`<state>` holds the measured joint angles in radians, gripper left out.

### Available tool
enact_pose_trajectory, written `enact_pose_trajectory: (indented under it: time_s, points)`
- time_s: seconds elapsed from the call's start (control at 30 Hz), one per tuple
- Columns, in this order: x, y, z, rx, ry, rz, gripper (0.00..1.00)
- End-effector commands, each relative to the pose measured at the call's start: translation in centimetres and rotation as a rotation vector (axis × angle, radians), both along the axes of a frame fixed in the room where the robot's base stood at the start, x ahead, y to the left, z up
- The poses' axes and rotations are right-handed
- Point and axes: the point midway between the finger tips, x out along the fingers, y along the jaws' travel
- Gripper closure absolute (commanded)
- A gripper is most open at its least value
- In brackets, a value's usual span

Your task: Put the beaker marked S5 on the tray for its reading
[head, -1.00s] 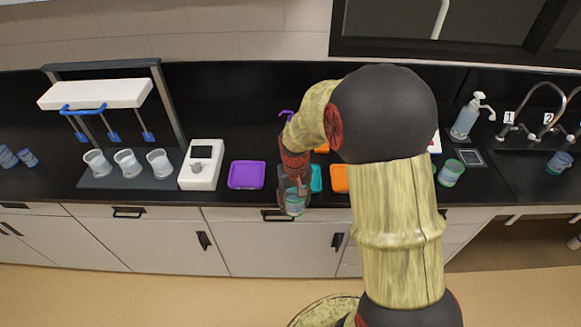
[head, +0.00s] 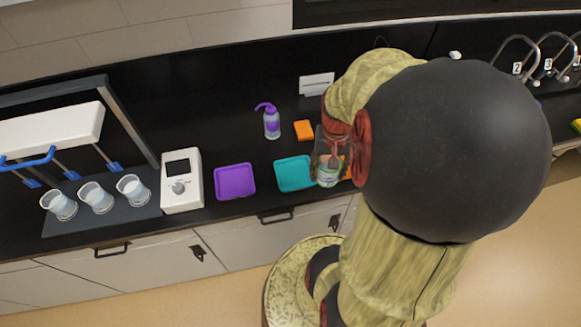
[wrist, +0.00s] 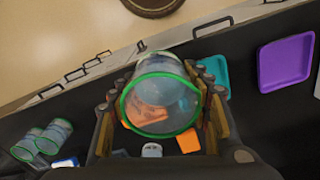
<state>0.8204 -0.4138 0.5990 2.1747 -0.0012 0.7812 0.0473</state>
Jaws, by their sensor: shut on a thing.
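My gripper (wrist: 160,118) is shut on a clear beaker (wrist: 160,90) with a green rim, one finger on each side of it. In the head view the beaker (head: 327,178) hangs at the right end of the teal tray (head: 294,174), in front of a mostly hidden orange patch. No marking can be read on the beaker. A purple tray (head: 235,181) lies left of the teal one. Both trays look empty. In the wrist view the teal tray (wrist: 214,72) and purple tray (wrist: 287,62) lie to the right of the beaker.
A white meter (head: 182,182) and a stand with several white beakers (head: 96,198) are at left. A purple-topped bottle (head: 270,121) and orange block (head: 304,131) stand behind the trays. Two green-rimmed beakers (wrist: 42,140) show at the wrist view's left. My arm hides the counter's right part.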

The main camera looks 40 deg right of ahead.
Motion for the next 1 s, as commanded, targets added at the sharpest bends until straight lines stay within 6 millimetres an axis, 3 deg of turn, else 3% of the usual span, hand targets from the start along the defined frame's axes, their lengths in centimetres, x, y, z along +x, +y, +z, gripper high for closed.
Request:
enact_pose_trajectory:
  time_s: [0.37,0.5,0.7,1.0]
  points:
    - [8.0,0.2,-3.8,0.002,0.003,0.007,0.80]
    - [9.9,0.2,-6.3,0.003,0.004,0.005,0.80]
    - [11.7,0.1,-8.3,0.002,0.001,0.003,0.80]
    - [12.9,0.2,-10.0,0.002,0.003,0.004,0.80]
